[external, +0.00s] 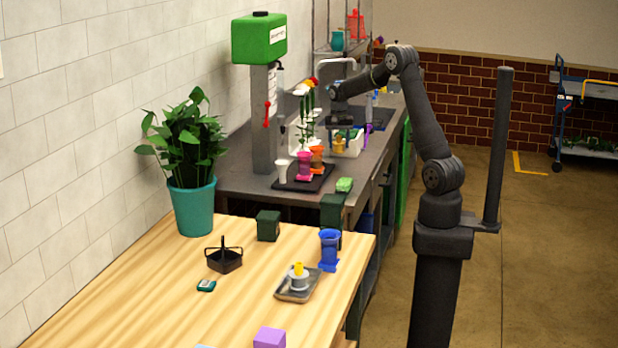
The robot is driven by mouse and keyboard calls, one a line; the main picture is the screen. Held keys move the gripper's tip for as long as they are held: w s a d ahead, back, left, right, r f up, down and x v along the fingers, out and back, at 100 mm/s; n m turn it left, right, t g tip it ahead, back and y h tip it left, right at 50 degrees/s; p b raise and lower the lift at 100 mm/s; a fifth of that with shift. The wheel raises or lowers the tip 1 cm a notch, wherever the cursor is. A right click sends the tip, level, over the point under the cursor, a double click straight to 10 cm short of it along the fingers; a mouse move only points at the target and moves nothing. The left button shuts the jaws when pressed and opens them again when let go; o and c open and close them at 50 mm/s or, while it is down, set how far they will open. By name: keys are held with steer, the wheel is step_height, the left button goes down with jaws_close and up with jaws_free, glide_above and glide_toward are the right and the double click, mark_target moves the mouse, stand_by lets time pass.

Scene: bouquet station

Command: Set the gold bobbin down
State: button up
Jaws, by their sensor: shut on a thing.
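My gripper (340,130) points down over the white bin (354,142) on the dark counter at the back. It is shut on a small gold-brown thing (338,146), which looks like the gold bobbin. The thing is small and partly hidden, and I cannot tell whether it touches the bin or the counter.
Flowers stand left of my gripper. A black mat (312,184) with several cups lies nearer, with a green block (344,185) beside it. The green-topped dispenser (259,38) stands on the left. The wooden table (150,312) holds a potted plant (192,205), a blue cup (329,248) and a grey tray (284,293).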

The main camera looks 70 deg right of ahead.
steer(key=shift+w+a+f, duration=0.15)
steer(key=shift+w+f, duration=0.15)
steer(key=shift+f, duration=1.9)
steer(key=shift+f, duration=0.1)
steer(key=o, duration=1)
steer(key=shift+o, duration=0.2)
step_height(320, 180, up, 11)
steer(key=shift+r, duration=0.65)
steer(key=c, duration=0.6)
